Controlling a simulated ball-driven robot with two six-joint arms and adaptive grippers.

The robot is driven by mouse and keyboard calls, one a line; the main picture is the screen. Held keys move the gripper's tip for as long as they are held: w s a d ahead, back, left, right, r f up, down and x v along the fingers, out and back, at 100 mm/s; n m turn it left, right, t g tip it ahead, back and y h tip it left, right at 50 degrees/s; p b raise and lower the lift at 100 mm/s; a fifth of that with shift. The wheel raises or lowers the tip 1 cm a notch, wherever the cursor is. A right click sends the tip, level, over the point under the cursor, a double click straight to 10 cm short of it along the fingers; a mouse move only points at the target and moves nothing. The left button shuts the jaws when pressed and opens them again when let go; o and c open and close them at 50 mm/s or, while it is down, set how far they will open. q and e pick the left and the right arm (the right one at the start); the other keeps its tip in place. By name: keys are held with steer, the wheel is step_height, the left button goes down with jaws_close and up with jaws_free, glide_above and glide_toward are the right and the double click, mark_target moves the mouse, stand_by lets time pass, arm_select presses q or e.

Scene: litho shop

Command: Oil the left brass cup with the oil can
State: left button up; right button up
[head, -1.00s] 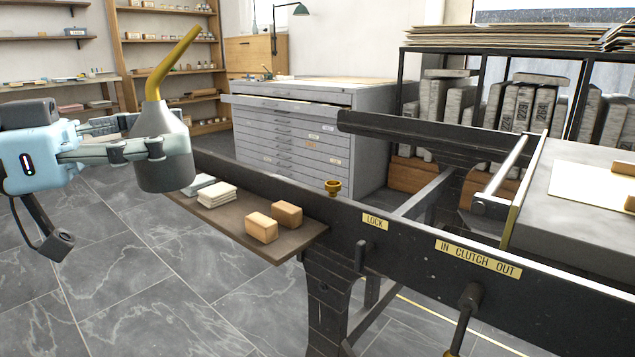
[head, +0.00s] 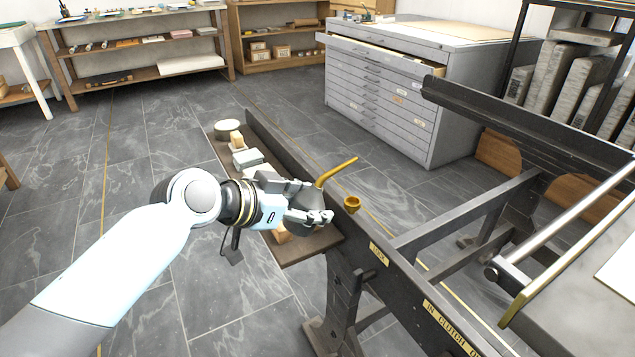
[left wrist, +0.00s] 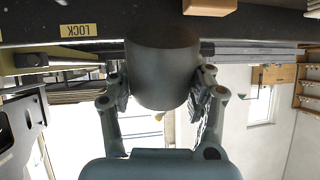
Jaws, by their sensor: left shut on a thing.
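The oil can has a grey body and a curved brass spout (head: 335,172). My left gripper (head: 309,204) is shut on its body, and the fingers hide much of it in the head view. In the left wrist view the grey can body (left wrist: 163,72) sits between the two fingers. The brass cup (head: 351,204) stands on the top edge of the dark press rail, just right of the gripper. The spout leans right, its tip above the cup in the picture and apart from it. My right gripper is not in view.
A side shelf (head: 299,247) by the rail holds a pale block (head: 247,158) and other small items, partly under my left arm. A LOCK plate (head: 379,253) is on the rail near the cup. A grey drawer cabinet (head: 385,95) stands behind. Bare floor lies left.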

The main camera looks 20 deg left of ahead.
arm_select(q)
steer(key=shift+s+a+f+g+p, duration=0.15)
steer(key=shift+s+f+g+p, duration=0.2)
steer(key=shift+p, duration=0.3)
steer(key=shift+s+a+f+g+y+p, duration=0.1)
steer(key=shift+a+f+g+y+p, duration=0.1)
steer(key=shift+f+g+y+p, duration=0.55)
steer(key=g+y+p, duration=0.1)
steer(key=p, duration=0.3)
steer(key=r+g+p, duration=0.1)
steer(key=p, duration=0.2)
steer(key=shift+s+a+r+m+y+p, duration=0.15)
steer(key=shift+s+a+m+y+p, duration=0.1)
steer(key=shift+m+y+p, duration=0.1)
steer(key=shift+g+p, duration=0.5)
steer(key=shift+p, duration=0.15)
steer(key=shift+s+y+p, duration=0.1)
steer(key=shift+y+p, duration=0.25)
steer(key=shift+y, duration=0.05)
steer(key=shift+a+p, duration=0.1)
steer(key=shift+p, duration=0.25)
